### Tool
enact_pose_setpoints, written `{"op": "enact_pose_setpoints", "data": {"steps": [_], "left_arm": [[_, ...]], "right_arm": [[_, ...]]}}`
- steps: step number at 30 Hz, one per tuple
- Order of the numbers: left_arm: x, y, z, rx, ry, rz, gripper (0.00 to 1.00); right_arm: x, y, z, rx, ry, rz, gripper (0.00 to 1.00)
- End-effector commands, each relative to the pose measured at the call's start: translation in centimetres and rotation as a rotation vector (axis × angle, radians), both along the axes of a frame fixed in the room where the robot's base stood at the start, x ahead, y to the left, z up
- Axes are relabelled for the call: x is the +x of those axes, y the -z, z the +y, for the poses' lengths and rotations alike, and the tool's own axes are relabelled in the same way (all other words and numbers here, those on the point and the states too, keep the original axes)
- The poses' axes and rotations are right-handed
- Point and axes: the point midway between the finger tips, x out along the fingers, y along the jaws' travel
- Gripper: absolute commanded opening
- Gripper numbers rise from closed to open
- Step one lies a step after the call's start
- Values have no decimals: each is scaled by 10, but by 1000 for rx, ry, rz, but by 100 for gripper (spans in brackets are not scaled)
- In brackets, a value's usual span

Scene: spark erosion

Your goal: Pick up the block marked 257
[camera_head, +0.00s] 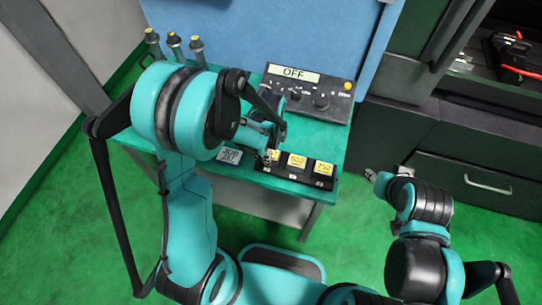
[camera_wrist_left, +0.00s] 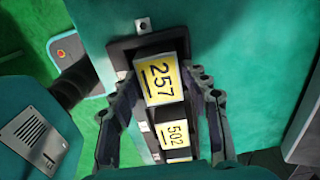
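The block marked 257 (camera_wrist_left: 158,80) has a yellow label and sits in a dark holder in the left wrist view. In the head view its yellow label (camera_head: 274,154) is partly hidden by my left gripper (camera_head: 268,157). In the wrist view my left gripper (camera_wrist_left: 166,76) is open, with one finger on each side of the block; whether they touch it is unclear. The block marked 502 (camera_wrist_left: 176,134) is beside it, also in the head view (camera_head: 297,161). My right gripper (camera_head: 372,175) is away to the right; its fingers are too small to read.
The block marked 752 (camera_head: 324,169) is at the row's right end. A control box with an OFF display (camera_head: 294,73) stands behind on the green table (camera_head: 325,130). Several cylindrical tools (camera_head: 174,41) stand at the back left. A dark cabinet (camera_head: 480,178) is at right.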

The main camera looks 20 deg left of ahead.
Motion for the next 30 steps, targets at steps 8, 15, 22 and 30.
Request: {"op": "enact_pose_setpoints", "data": {"steps": [8, 15, 22, 30], "left_arm": [[0, 0, 0, 0, 0, 0, 0], [0, -5, 0, 0, 0, 0, 0], [0, -36, 0, 0, 0, 0, 0], [-1, -74, -54, 0, 7, 0, 0]], "right_arm": [[0, 0, 0, 0, 0, 0, 40], [0, -2, 0, 0, 0, 0, 40], [0, -14, 0, 0, 0, 0, 40], [0, -27, 0, 0, 0, 0, 40]]}}
